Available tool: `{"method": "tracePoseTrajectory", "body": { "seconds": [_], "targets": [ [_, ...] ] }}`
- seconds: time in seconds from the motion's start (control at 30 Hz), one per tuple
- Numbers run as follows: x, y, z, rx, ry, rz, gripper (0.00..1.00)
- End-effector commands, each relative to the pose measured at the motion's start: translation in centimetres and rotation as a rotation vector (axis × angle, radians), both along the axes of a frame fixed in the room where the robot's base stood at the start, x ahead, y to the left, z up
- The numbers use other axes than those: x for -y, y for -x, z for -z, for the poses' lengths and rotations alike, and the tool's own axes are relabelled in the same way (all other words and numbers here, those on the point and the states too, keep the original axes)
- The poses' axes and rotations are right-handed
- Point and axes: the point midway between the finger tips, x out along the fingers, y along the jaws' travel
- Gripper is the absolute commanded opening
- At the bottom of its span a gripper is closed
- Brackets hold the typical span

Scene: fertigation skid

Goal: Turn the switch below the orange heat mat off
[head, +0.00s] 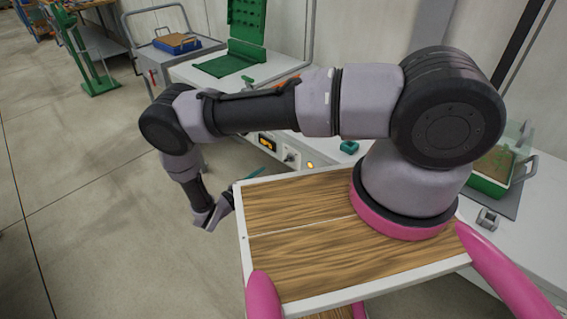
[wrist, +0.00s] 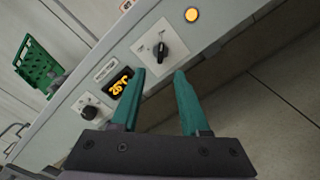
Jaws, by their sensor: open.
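A sliver of orange (head: 289,83), perhaps the orange heat mat, shows on the bench behind my arm, which hides most of it. The bench's front panel carries a black rotary switch (wrist: 160,51) on a pale plate, also seen in the head view (head: 290,157). A second black knob (wrist: 90,112) sits left of an orange-lit display (wrist: 119,82). I cannot tell for sure which knob lies below the orange mat. My gripper (wrist: 160,72) is open and empty, its green fingers pointing at the panel, near the rotary switch. Contact is not visible.
A lit amber lamp (wrist: 192,14) is on the panel beside the rotary switch. A green mat (head: 222,66) with an upright green panel (head: 246,22) lies on the bench. A green tray (head: 490,185) stands at right.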

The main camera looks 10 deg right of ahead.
Motion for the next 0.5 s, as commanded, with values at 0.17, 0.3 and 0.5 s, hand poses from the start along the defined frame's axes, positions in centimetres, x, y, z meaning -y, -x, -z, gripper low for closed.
{"method": "tracePoseTrajectory", "body": {
  "seconds": [0.17, 0.3, 0.5],
  "targets": [
    [1.0, -0.5, 0.4, 0.002, 0.009, -0.010, 0.45],
    [3.0, -1.8, 0.3, 0.002, 0.008, -0.006, 0.45],
    [6.2, -4.0, 0.3, 0.001, 0.008, -0.006, 0.45]
  ]
}}
